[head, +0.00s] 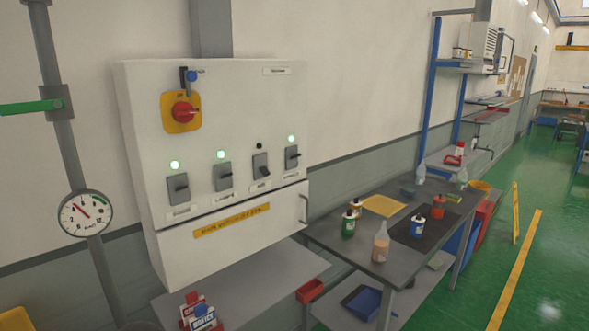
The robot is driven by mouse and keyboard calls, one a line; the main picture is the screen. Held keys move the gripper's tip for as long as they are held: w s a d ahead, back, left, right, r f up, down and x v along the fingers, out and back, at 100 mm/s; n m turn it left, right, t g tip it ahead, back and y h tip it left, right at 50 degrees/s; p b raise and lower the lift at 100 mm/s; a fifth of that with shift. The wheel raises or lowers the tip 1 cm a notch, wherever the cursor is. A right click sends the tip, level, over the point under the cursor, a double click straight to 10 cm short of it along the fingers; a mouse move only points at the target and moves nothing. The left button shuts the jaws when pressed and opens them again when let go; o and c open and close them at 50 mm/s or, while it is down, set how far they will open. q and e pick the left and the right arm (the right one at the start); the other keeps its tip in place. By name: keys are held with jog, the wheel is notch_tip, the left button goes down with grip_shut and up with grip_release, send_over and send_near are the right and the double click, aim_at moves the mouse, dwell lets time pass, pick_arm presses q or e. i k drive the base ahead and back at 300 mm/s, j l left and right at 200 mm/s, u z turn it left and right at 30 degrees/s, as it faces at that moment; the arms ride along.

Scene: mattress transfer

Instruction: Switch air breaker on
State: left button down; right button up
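A white electrical panel (240,110) hangs on the wall at the centre left in the head view. It has a row of grey breaker switches with black levers: the first (178,188), the second (223,177), the third (261,166) and the fourth (292,157). Green lamps glow above the first, second and fourth. The lamp (258,146) above the third is dark, and its lever sits at a different angle from the fourth's. The labels below are too small to read surely. Neither of my grippers is in view.
A red rotary knob (183,112) sits on a yellow plate on the panel. A pressure gauge (85,214) and a pipe with a green lever (32,107) stand left. A grey workbench (335,238) with bottles stands right. Green floor (545,250) is open at far right.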

aim_at(263, 169)
jog(key=i+l, duration=0.2)
jog(key=i, duration=0.25)
jog(key=i+l, duration=0.25)
jog(key=i, duration=0.2)
jog(key=i+l+z, duration=0.1)
jog(key=i, duration=0.35)
jog(key=l, duration=0.1)
